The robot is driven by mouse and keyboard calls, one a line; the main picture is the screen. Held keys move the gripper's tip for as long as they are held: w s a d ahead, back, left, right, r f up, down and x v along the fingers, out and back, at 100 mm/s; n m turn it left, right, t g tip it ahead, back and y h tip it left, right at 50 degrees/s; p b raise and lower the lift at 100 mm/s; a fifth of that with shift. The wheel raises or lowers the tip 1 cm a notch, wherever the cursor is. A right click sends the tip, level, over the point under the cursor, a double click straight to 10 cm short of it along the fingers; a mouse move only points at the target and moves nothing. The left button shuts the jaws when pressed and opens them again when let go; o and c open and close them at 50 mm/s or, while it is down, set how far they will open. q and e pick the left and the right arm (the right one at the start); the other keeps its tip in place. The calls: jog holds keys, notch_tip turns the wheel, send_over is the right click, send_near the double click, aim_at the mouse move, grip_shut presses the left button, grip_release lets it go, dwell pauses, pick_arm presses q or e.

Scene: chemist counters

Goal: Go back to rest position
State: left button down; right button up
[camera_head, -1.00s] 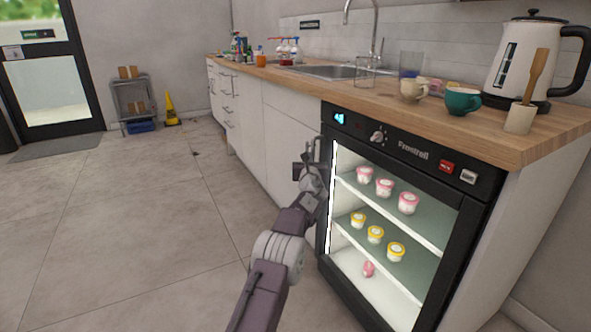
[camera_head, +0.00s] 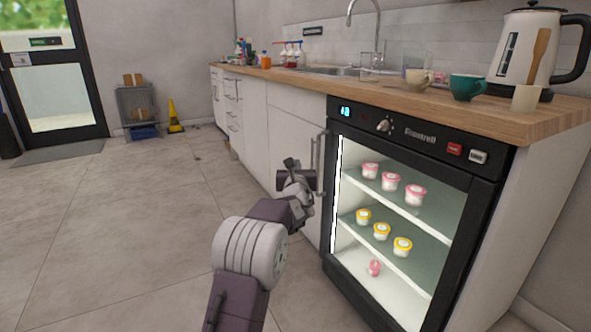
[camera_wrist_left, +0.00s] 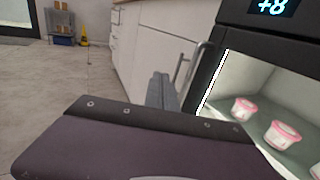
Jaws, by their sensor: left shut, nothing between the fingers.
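My left arm reaches up from the bottom of the head view, and its gripper (camera_head: 293,168) is beside the left edge of the fridge (camera_head: 340,250). The gripper looks shut and holds nothing. It is to the left of the upright door handle (camera_head: 319,163); a small gap seems to lie between them. In the left wrist view the handle (camera_wrist_left: 190,75) shows beyond the dark purple gripper body (camera_wrist_left: 150,140). The fridge door is shut. My right gripper does not show.
Behind the glass stand pink-lidded cups (camera_head: 390,182), yellow-lidded cups (camera_head: 381,231) and a pink item (camera_head: 374,267). On the wooden counter (camera_head: 420,92) are a green cup (camera_head: 467,86) and a kettle (camera_head: 527,50). The floor (camera_head: 120,220) at left is clear.

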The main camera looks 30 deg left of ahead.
pick_arm(q)
jog(key=shift+s, duration=0.1)
jog(key=s+d+r+n+p, duration=0.1)
jog(key=s+d+r+p, duration=0.15)
jog(key=r+p, duration=0.3)
jog(key=s+d+r+n+p, duration=0.1)
jog(key=d+r+p, duration=0.25)
jog(key=r, duration=0.35)
jog(key=s+d+f+n+g+h+p, duration=0.3)
jog(key=s+d+f+n+g, duration=0.2)
jog(key=s+f+n, duration=0.55)
jog(key=s+d+f+n+g+h+p, duration=0.3)
jog(key=s+d+f+n+g, duration=0.35)
jog(key=s, duration=0.75)
jog(key=s+d+f+n+g+h+p, duration=0.35)
jog(key=s+f+n, duration=0.35)
jog(key=s+n, duration=0.5)
notch_tip(320, 180, up, 38)
jog(key=p, duration=3.7)
jog(key=shift+r+y, duration=0.15)
jog(key=shift+y, duration=0.3)
